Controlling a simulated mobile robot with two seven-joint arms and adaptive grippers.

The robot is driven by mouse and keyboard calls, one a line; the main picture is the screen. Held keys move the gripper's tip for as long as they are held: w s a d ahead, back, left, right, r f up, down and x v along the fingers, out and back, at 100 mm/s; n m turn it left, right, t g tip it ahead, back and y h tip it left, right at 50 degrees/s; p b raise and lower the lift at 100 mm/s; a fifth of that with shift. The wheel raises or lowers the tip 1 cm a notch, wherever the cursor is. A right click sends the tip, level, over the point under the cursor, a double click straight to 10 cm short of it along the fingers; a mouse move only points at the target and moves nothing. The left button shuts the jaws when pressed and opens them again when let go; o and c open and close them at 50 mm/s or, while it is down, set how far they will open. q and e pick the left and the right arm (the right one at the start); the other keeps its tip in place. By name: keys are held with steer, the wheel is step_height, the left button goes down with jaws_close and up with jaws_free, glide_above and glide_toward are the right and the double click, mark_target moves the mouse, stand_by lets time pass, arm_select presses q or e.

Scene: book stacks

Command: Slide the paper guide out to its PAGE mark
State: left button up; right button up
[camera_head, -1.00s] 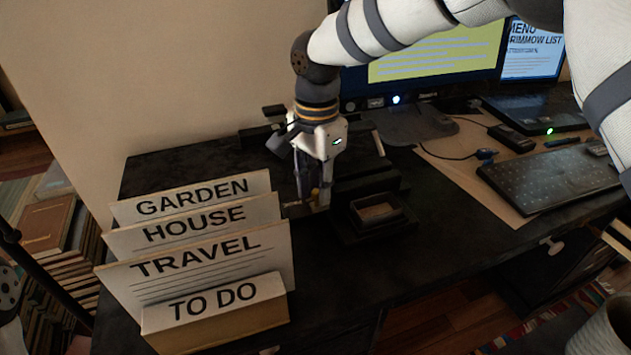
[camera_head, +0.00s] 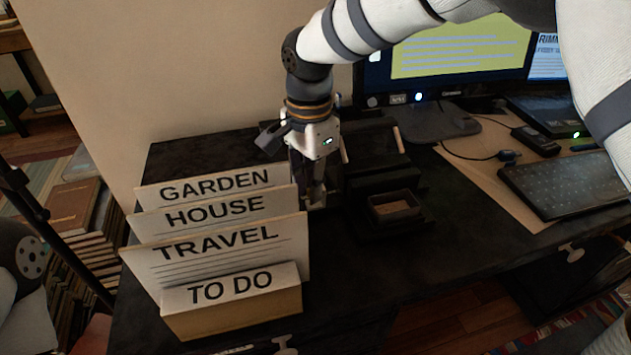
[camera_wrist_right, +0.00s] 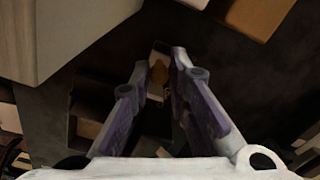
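My right gripper (camera_head: 314,196) points down at the desk, between the card holder and a small dark tray. In the right wrist view its two fingers (camera_wrist_right: 160,68) stand a little apart on either side of a small brass-coloured knob (camera_wrist_right: 158,75). I cannot tell whether they press on it. A pale block shows just beyond the knob. The dark device (camera_head: 372,145) behind the gripper is partly covered by it. I cannot make out the paper guide's outline or a PAGE mark. My left gripper is out of view; only part of my left arm shows at the left edge.
A holder with cards reading GARDEN, HOUSE, TRAVEL and TO DO (camera_head: 230,287) stands close left of the gripper. The small tray (camera_head: 396,207) sits close right. A keyboard (camera_head: 565,187) and monitor (camera_head: 455,45) are further right. The desk front (camera_head: 370,285) is clear.

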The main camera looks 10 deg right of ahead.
mark_target(308, 190)
steer(key=shift+a, duration=0.15)
step_height(308, 190, up, 12)
stand_by(0.4)
